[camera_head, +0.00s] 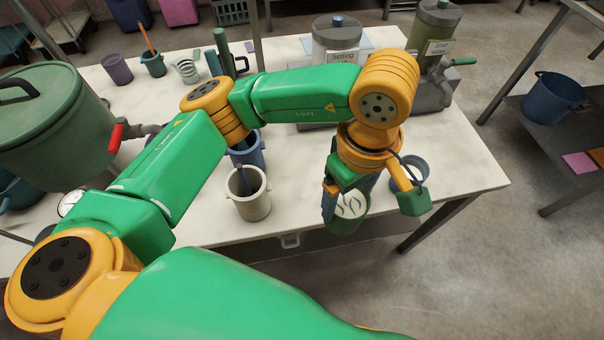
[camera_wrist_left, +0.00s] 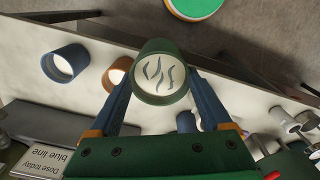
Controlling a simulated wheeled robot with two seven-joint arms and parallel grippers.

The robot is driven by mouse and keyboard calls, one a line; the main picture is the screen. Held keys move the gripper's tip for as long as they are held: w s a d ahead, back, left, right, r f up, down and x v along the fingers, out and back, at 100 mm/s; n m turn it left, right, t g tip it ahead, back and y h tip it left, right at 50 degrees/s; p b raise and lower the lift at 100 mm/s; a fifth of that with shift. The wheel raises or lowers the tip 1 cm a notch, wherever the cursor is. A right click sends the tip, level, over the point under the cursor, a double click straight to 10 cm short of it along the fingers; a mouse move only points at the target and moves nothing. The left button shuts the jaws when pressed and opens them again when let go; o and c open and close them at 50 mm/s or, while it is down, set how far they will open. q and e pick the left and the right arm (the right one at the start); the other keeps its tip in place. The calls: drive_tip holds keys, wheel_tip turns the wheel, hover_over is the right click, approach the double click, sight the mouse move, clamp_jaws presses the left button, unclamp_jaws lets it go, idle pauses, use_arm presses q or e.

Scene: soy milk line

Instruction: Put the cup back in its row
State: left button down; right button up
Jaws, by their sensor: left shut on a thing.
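A green cup (camera_head: 345,224) with a pale round face bearing dark wavy lines is held in my left gripper (camera_head: 348,203), near the table's front edge. In the left wrist view the cup (camera_wrist_left: 164,81) sits between the two blue-grey fingers, which touch its sides. I cannot tell whether it touches the table. A blue cup (camera_head: 410,170) stands to the right of the gripper; it also shows in the left wrist view (camera_wrist_left: 65,64). Beside it there is a brown cup (camera_wrist_left: 116,75), hidden behind my wrist in the head view. My right gripper is not in view.
A pale pot (camera_head: 250,203) with a blue utensil and a blue pot (camera_head: 247,152) stand left of the gripper. A large green vessel (camera_head: 55,125) is at the left. The table's right end (camera_head: 465,170) is clear.

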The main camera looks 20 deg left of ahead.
use_arm(q)
drive_tip(key=w+a+f, duration=0.1)
drive_tip(key=a+f, duration=0.1)
drive_tip(key=f, duration=0.1)
drive_tip(key=w+a+f+p, duration=0.1)
drive_tip(key=w+a+f, duration=0.1)
drive_tip(key=a+f, duration=0.1)
drive_tip(key=w+a+f, duration=0.1)
drive_tip(key=a+f, duration=0.1)
drive_tip(key=f, duration=0.2)
drive_tip(key=shift+w+a, duration=0.3)
drive_tip(key=shift+w, duration=0.1)
drive_tip(key=shift+f, duration=0.3)
drive_tip(key=shift+a+f, duration=0.1)
drive_tip(key=shift+f, duration=0.05)
unclamp_jaws()
drive_tip(key=shift+r, duration=0.25)
wheel_tip(320, 180, up, 12)
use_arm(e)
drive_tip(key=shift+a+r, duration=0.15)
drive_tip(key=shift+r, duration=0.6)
